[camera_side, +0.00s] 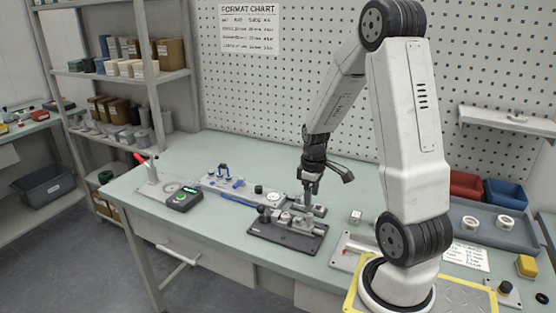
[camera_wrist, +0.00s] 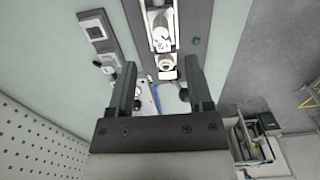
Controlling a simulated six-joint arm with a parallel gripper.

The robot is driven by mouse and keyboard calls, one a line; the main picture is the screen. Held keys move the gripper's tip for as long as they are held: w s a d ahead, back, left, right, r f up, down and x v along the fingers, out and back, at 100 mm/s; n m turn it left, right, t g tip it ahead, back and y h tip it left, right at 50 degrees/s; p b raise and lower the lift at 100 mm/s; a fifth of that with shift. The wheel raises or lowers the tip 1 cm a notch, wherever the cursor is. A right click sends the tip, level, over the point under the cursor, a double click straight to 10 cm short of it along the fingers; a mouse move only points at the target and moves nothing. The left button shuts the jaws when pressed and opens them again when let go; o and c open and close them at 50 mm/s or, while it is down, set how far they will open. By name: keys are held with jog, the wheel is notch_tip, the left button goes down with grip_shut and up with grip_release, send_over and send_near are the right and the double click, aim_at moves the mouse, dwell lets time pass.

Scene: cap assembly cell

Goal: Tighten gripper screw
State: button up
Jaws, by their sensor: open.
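My gripper (camera_side: 308,196) points down over a dark fixture plate (camera_side: 300,251) in the middle of the bench. In the wrist view my gripper (camera_wrist: 160,65) has its two dark fingers well apart, with nothing held between them. A silver clamp-like device (camera_side: 302,222) is mounted on the plate, just below my fingers. In the wrist view the device (camera_wrist: 162,28) runs away from the fingertips, and its near end lies between them. I cannot make out which part is the screw. In the side view my fingertips partly overlap the device, so contact cannot be told.
A plate with blue parts and a round dial (camera_side: 259,190) lies behind the fixture. A black box with a green display (camera_side: 184,199) and a red-handled clamp (camera_side: 140,158) stand left. A grey tray (camera_side: 470,207) with white rings lies right. The bench's back middle is clear.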

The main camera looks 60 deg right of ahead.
aim_at(310, 214)
jog(key=shift+f, duration=0.1)
jog(key=shift+f, duration=3.8)
grip_shut()
